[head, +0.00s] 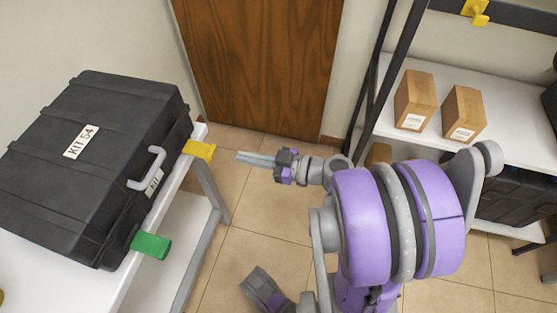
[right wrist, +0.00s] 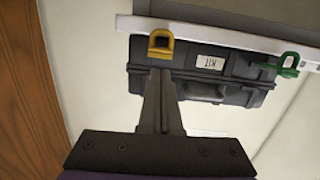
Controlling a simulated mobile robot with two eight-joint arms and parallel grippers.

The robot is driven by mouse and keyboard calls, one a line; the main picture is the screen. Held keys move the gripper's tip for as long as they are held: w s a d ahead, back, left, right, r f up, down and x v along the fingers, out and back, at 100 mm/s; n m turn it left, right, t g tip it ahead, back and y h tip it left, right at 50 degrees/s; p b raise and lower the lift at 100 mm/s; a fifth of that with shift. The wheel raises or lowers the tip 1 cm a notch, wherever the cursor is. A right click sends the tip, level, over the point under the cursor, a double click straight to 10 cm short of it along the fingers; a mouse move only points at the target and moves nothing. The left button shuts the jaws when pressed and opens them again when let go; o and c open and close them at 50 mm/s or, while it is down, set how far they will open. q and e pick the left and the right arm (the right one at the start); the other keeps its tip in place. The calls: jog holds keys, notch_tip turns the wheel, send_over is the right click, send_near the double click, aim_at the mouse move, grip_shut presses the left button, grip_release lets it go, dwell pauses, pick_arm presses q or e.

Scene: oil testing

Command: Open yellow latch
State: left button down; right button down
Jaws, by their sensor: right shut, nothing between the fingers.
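The yellow latch (head: 200,150) sticks out from the front side of the black case (head: 110,135), near its far corner. In the right wrist view the yellow latch (right wrist: 160,42) lies straight beyond the fingertips. My right gripper (head: 240,158) is shut and empty, pointing left at the latch with a gap between them. Its fingers (right wrist: 160,78) also show together in the right wrist view. A grey and purple part at the bottom of the head view looks like my left gripper (head: 260,287), low and away from the case; its jaw state is unclear.
A green latch (head: 151,246) sticks out at the near end of the case, with a grey handle (head: 148,170) between the latches. The case lies on a white table (head: 125,295). A shelf (head: 500,130) with cardboard boxes stands right. A wooden door (head: 255,60) is behind.

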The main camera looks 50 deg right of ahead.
pick_arm(q)
jog(key=shift+w+r, duration=0.2)
jog(key=shift+w, duration=0.05)
pick_arm(e)
jog(key=v, duration=0.6)
jog(key=shift+f, duration=0.25)
